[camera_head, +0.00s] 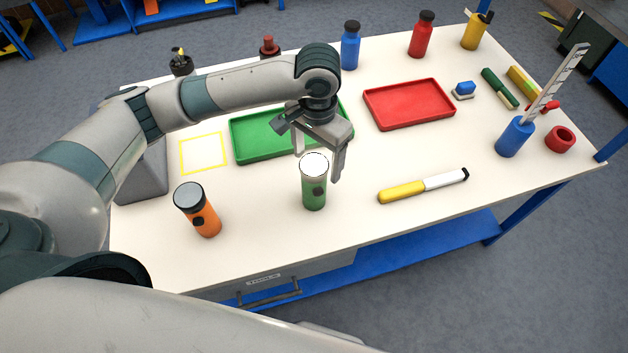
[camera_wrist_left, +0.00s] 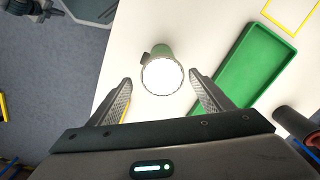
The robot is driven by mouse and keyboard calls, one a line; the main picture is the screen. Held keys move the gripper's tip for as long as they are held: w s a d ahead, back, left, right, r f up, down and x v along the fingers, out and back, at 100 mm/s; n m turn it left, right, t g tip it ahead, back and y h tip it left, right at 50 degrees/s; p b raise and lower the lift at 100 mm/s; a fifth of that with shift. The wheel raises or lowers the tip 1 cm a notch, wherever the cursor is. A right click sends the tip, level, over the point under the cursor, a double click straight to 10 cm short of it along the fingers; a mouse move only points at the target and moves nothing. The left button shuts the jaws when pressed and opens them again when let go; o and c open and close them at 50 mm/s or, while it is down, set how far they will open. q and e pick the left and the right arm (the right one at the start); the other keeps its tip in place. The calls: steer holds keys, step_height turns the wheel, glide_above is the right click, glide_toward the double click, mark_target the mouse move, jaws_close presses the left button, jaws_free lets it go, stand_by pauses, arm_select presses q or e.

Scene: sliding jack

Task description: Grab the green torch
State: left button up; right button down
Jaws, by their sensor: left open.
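The green torch (camera_head: 314,190) stands upright on the white table near its front edge, its lit white lens facing up. In the left wrist view the torch (camera_wrist_left: 161,75) shows from above, between and a little beyond the two fingertips. My left gripper (camera_head: 318,162) is open above and around the top of the torch in the head view; it also shows open in the left wrist view (camera_wrist_left: 158,90). I see no contact between the fingers and the torch. My right gripper is not in view.
An orange torch (camera_head: 198,209) stands to the left. A green tray (camera_head: 240,157) lies behind the gripper, and a red tray (camera_head: 408,103) is farther right. A yellow-and-white marker (camera_head: 423,186) lies to the right. The table between the torch and marker is clear.

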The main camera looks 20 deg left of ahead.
mark_target(314, 186)
arm_select(q)
steer(key=shift+f+p, duration=0.6)
steer(key=shift+f, duration=2.5)
steer(key=f, duration=0.1)
steer(key=f+p, duration=0.2)
steer(key=f, duration=0.1)
steer(key=shift+s+a+f, duration=0.1)
steer(key=shift+s+a, duration=0.05)
steer(key=shift+a, duration=0.15)
steer(key=shift+f, duration=0.5)
